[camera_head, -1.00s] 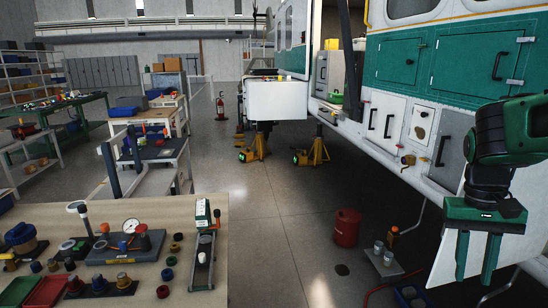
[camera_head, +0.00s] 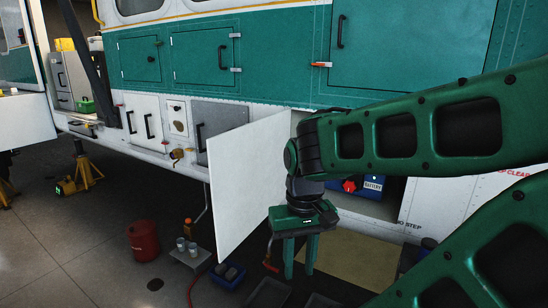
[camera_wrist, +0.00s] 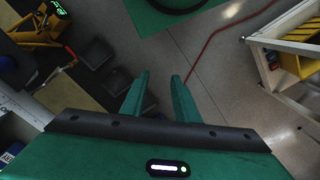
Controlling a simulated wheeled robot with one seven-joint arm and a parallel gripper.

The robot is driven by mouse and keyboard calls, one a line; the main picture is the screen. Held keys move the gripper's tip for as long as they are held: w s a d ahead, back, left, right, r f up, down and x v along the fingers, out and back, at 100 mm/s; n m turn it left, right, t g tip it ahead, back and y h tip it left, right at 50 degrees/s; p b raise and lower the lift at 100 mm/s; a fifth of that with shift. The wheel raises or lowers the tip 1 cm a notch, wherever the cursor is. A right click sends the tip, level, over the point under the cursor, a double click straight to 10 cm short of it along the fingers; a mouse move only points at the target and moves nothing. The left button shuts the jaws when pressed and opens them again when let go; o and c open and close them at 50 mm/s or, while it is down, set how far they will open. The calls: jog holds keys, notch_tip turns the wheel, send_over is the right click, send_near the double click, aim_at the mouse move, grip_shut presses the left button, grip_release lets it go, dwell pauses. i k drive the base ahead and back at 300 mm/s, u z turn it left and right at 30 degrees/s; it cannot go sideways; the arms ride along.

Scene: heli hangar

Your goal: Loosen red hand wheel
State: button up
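The red hand wheel (camera_head: 350,186) is small in the head view. It sits beside a blue battery (camera_head: 373,184) inside an open compartment in the lower side of the helicopter. My gripper (camera_head: 299,272) is in front of and below that compartment, left of the wheel and apart from it. Its two green fingers point down and hold nothing. In the wrist view my gripper (camera_wrist: 160,79) has a gap between its fingertips, with bare floor beyond. I cannot make out the wheel in the wrist view.
An open white door panel (camera_head: 247,185) hangs left of my gripper, close to it. A red can (camera_head: 142,242), a small stand (camera_head: 190,259) and a blue bin (camera_head: 227,275) are on the floor. A red hose (camera_wrist: 215,47) runs across the floor.

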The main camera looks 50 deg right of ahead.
aim_at(348, 186)
jog(key=z, duration=1.85)
